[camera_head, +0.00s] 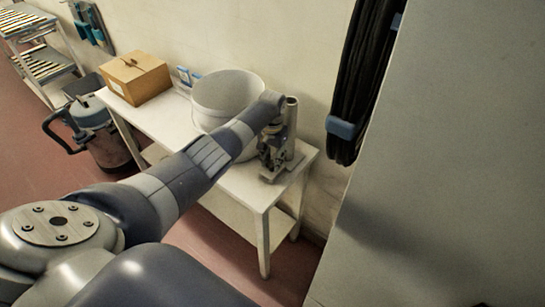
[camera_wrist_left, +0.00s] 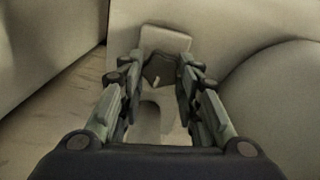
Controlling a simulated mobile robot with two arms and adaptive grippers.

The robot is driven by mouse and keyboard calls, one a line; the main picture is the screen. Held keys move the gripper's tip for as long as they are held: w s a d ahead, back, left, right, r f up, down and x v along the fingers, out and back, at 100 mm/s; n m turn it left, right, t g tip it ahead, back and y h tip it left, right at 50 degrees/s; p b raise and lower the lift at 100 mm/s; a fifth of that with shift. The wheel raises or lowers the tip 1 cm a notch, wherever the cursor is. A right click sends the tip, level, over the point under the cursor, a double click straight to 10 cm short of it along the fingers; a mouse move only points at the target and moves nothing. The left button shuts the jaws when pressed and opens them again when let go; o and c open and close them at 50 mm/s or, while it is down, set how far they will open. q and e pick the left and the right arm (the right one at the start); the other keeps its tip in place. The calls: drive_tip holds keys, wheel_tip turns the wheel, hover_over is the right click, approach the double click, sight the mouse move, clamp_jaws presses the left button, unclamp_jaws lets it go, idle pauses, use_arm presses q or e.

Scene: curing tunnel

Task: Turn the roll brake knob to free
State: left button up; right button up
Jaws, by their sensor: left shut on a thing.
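The roll brake knob (camera_wrist_left: 158,71) is a dark, many-sided knob with a small pale mark. It sits on a pale upright plate (camera_wrist_left: 165,39) in the left wrist view. My left gripper (camera_head: 269,163) reaches down to a small grey stand (camera_head: 291,128) at the right end of the white table. In the left wrist view its two fingers (camera_wrist_left: 160,80) lie on either side of the knob and are shut on it. In the head view the knob is hidden behind the gripper. My right gripper is not in view.
A white bucket (camera_head: 226,92) stands on the table (camera_head: 243,190) close to my left forearm. A cardboard box (camera_head: 137,79) is at the table's left end. Black cable (camera_head: 366,70) hangs on the wall. A large grey panel (camera_head: 450,150) fills the right side.

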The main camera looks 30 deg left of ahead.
sight(272, 162)
use_arm(q)
drive_tip(key=shift+n, duration=0.8)
drive_tip(key=shift+o, duration=0.2)
drive_tip(key=shift+c, duration=0.2)
drive_tip(key=o, duration=1.1)
drive_tip(key=shift+r, duration=0.15)
wheel_tip(272, 162, up, 12)
drive_tip(key=shift+f, duration=0.15)
drive_tip(key=shift+f, duration=0.1)
